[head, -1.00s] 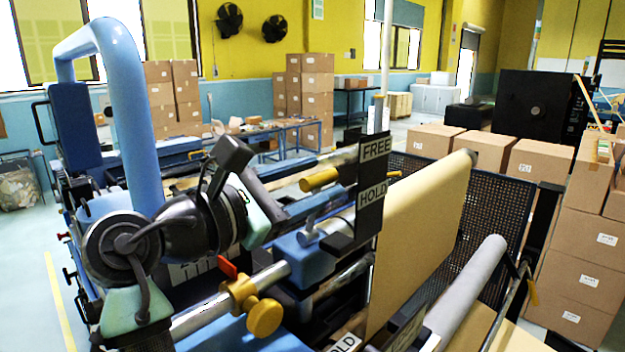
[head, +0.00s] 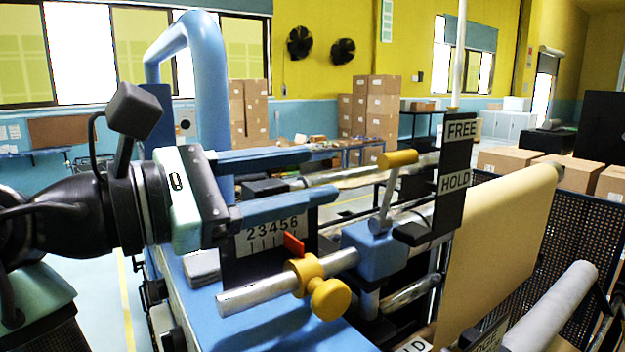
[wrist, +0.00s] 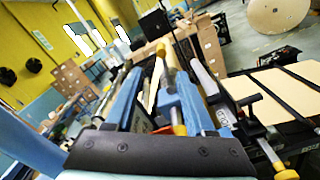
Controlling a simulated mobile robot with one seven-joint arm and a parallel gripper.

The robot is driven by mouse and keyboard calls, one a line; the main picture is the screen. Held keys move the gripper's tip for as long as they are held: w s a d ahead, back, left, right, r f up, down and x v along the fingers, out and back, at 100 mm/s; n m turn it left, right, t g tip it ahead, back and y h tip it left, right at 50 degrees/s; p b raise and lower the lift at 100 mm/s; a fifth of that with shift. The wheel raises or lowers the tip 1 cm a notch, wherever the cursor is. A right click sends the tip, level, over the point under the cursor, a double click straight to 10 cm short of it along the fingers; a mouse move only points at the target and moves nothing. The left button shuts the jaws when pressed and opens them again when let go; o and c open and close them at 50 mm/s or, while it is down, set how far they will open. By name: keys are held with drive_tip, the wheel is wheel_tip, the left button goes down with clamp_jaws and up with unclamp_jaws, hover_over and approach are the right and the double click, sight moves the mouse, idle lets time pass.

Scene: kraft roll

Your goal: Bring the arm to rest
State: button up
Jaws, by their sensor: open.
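My gripper (head: 322,174) is level in the head view, pointing right, with its two blue fingers apart and nothing seen between them. It stands in front of the blue machine, close to the number plate (head: 270,230) and left of the yellow-handled lever (head: 385,195); whether it touches anything is unclear. In the wrist view my gripper (wrist: 158,76) also shows its fingers spread, with machine parts beyond them. My dark wrist and arm come in from the left edge of the head view.
A yellow collar and knob (head: 328,297) sit on a bar, with a red pointer (head: 293,243) above. The FREE/HOLD sign (head: 456,170) stands right of the lever. A tan kraft sheet (head: 495,245) and grey roller (head: 550,310) are further right. A tall blue tube frame (head: 208,100) rises behind.

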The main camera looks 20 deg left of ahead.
idle(0.4)
drive_tip(key=w+d+f+m+t+y+b, duration=0.4)
drive_tip(key=w+d+m+t+y+b, duration=0.15)
drive_tip(key=m, duration=0.25)
drive_tip(key=s+d+r+m+t+y+b, duration=0.1)
drive_tip(key=s+d+m+t+y+b, duration=0.1)
drive_tip(key=s+m, duration=0.4)
drive_tip(key=s+d+r+m+t+y+b, duration=0.2)
drive_tip(key=s+d+m+t+y+b, duration=0.1)
drive_tip(key=s+d+m+t, duration=0.2)
drive_tip(key=s+d+m, duration=0.2)
drive_tip(key=m, duration=0.1)
drive_tip(key=shift+s+r, duration=0.15)
drive_tip(key=shift+r, duration=0.1)
